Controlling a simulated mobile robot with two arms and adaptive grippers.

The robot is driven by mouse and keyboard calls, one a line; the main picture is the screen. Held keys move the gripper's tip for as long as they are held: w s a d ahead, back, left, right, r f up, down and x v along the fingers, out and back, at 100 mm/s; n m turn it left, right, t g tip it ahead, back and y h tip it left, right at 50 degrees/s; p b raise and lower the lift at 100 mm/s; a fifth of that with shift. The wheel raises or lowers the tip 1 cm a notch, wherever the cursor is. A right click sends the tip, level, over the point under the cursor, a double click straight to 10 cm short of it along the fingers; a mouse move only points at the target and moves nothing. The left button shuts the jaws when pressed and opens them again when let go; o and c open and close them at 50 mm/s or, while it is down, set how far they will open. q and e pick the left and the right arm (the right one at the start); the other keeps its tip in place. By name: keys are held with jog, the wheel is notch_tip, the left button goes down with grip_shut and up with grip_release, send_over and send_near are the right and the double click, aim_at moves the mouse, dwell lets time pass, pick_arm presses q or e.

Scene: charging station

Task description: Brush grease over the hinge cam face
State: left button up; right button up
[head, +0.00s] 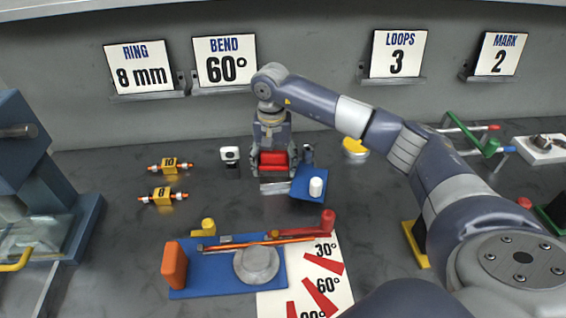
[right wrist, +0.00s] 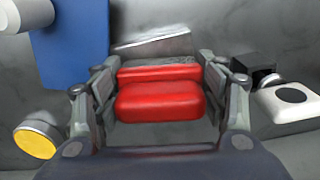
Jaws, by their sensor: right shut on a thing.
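My right gripper (head: 273,160) is upright above the bench, with its fingers on both sides of a red block (head: 273,159). In the right wrist view, the gripper (right wrist: 160,105) is shut on the red block (right wrist: 160,100), which shows two stepped red parts. A flat grey metal piece (right wrist: 150,46) shows just beyond the block; I cannot tell whether they are joined. I cannot make out a grease brush or a hinge cam face for certain. My left gripper is not in view.
A blue plate (head: 309,188) with a white cylinder (head: 316,187) is close beside the gripper. A small white box (head: 230,154) and yellow piece (head: 355,147) flank it. In front is a blue bending jig (head: 205,275) with a grey disc (head: 256,263). Yellow-orange numbered pieces (head: 163,196) lie left.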

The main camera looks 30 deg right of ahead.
jog(key=shift+w+a, duration=0.3)
jog(key=shift+a, duration=0.25)
jog(key=shift+w+a, duration=0.3)
jog(key=shift+a, duration=0.25)
jog(key=shift+w+b, duration=0.2)
jog(key=shift+b, duration=0.15)
jog(key=shift+d, duration=0.45)
jog(key=shift+s+d, duration=0.35)
jog(key=shift+d, duration=0.3)
jog(key=shift+s+d, duration=0.3)
jog(key=shift+d, duration=0.4)
jog(key=shift+s+d, duration=0.35)
jog(key=shift+d, duration=0.3)
jog(key=shift+s+d+b, duration=0.3)
jog(key=shift+s+d, duration=0.05)
jog(key=shift+d, duration=0.55)
jog(key=shift+r, duration=0.1)
jog(key=shift+w+a+r, duration=0.1)
jog(key=shift+w+a, duration=0.15)
jog(key=shift+a, duration=0.3)
jog(key=shift+w+a+r, duration=0.1)
jog(key=shift+w+a, duration=0.15)
jog(key=shift+a, duration=0.3)
